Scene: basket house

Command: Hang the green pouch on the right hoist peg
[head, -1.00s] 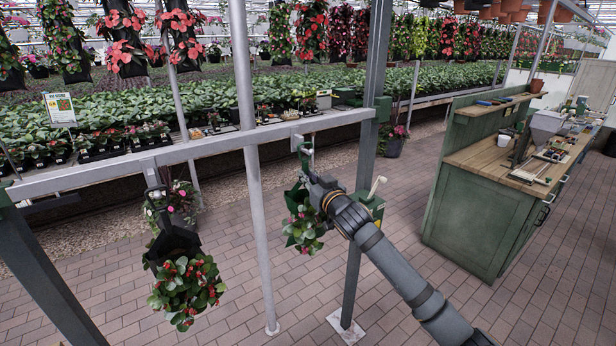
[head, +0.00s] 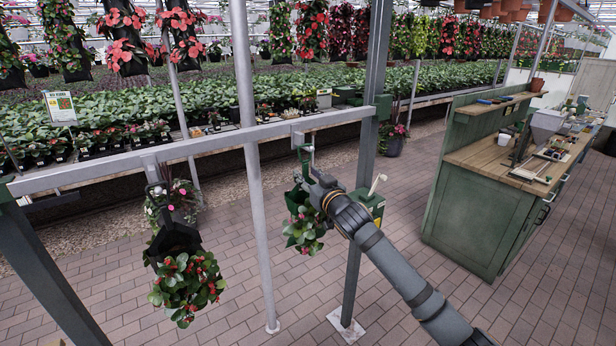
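The green pouch (head: 296,197) holds a plant with green leaves and red flowers (head: 304,230). It is upright below the right hoist peg (head: 298,138), which sticks out from the grey rail. My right gripper (head: 309,172) is at the pouch's green strap (head: 304,155), just below the peg. Its fingers are small and partly hidden, so I cannot tell if they are closed on the strap. I cannot tell whether the strap rests on the peg. A black pouch (head: 172,240) with a red-flowered plant hangs from the left peg (head: 152,170). My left gripper is not in view.
The grey rail (head: 215,145) runs across, with a post (head: 252,170) between the pegs and a thicker post (head: 368,130) to the right. A green box with a crank (head: 370,207) is on that post. A green workbench (head: 480,205) stands right. Brick floor is clear between.

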